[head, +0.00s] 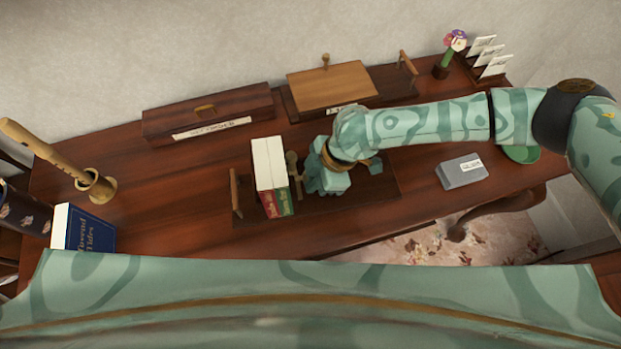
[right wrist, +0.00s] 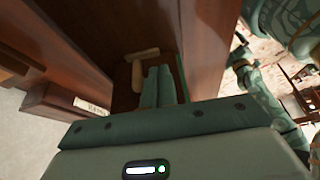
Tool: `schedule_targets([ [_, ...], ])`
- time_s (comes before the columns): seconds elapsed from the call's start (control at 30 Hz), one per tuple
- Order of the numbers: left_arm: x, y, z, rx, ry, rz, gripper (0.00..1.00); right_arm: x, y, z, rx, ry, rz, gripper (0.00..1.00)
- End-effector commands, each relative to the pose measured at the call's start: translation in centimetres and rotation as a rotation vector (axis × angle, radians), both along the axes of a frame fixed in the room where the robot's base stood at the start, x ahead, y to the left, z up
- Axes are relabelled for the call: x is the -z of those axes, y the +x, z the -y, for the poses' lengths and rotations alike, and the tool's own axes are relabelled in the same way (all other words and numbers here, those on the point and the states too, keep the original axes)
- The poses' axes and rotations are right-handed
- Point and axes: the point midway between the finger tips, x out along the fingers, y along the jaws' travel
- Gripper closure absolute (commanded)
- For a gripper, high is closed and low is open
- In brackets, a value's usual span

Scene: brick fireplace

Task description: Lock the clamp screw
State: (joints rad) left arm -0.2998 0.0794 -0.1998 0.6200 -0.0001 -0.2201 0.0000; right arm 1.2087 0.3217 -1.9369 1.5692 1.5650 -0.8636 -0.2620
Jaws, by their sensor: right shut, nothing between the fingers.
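A small wooden clamp screw (head: 293,166) with a crossbar handle stands at the right side of two upright books (head: 270,174) with red and green spines. The books stand in a dark wooden rack (head: 375,190) with a wooden end post (head: 235,191) at its left. My right gripper (head: 310,183) is just right of the screw, over the rack, and partly hides what lies behind it. In the right wrist view, its green fingers (right wrist: 160,85) are together and empty, close beside the pale wooden handle (right wrist: 138,70). I cannot tell whether they touch it. My left gripper is out of view.
A long labelled box (head: 210,113) and a box with a light wooden lid (head: 330,87) stand behind. A grey labelled box (head: 462,172) and green disc (head: 520,153) lie right. A flute (head: 45,152) in a stand and a blue book (head: 84,231) are left. The desk between is clear.

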Motion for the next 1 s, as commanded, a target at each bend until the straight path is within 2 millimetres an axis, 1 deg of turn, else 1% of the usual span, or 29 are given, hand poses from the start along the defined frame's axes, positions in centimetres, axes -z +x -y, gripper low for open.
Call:
schedule_targets([
  [0.23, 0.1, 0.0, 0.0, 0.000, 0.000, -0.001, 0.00, 0.0, 0.1, 0.0, 0.000, 0.000, 0.000, 1.00],
  [0.57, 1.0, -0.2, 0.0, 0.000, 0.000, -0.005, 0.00, 0.1, 1.4, -0.3, 0.001, -0.001, 0.001, 1.00],
  [0.73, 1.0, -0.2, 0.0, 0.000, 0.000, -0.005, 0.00, 0.1, 1.5, -0.3, 0.000, -0.001, 0.001, 1.00],
  [0.87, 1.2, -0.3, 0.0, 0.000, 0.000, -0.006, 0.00, 0.5, 1.4, -0.3, 0.001, -0.001, 0.000, 1.00],
  [1.0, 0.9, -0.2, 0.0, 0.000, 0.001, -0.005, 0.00, 0.3, 1.4, -0.3, 0.001, -0.001, 0.001, 1.00],
])
